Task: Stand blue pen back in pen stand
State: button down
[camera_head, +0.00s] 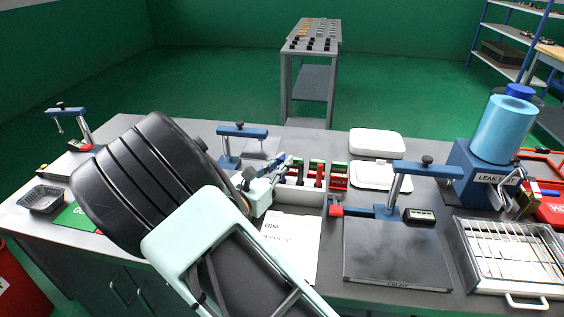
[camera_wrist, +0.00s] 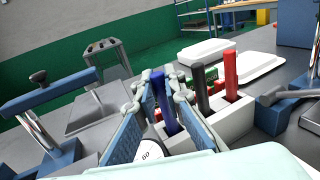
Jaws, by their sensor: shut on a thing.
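The blue pen (camera_wrist: 164,106) stands nearly upright between the fingers of my gripper (camera_wrist: 167,88) in the wrist view. The fingers are shut on it. The pale pen stand (camera_wrist: 236,119) is just right of the fingers, with a black pen (camera_wrist: 202,86) and a red pen (camera_wrist: 231,76) standing in it. The blue pen's lower end is by a pale block, and I cannot tell whether it is inside a slot. In the head view my gripper (camera_head: 266,184) is at the left end of the stand (camera_head: 300,197), and my arm hides part of the bench.
A blue clamp (camera_head: 240,132) stands behind my gripper. White lidded boxes (camera_head: 376,143) lie behind the stand. A clamp over a dark plate (camera_head: 395,255) is to the right, with a wire rack tray (camera_head: 510,255) beyond. A paper sheet (camera_head: 290,240) lies in front.

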jog(key=shift+f, duration=0.35)
jog(key=c, duration=1.9)
grip_release()
jog(key=shift+c, duration=0.2)
jog(key=shift+r, duration=0.15)
notch_tip(320, 180, up, 6)
jog(key=p, duration=0.5)
jog(key=shift+d, duration=0.1)
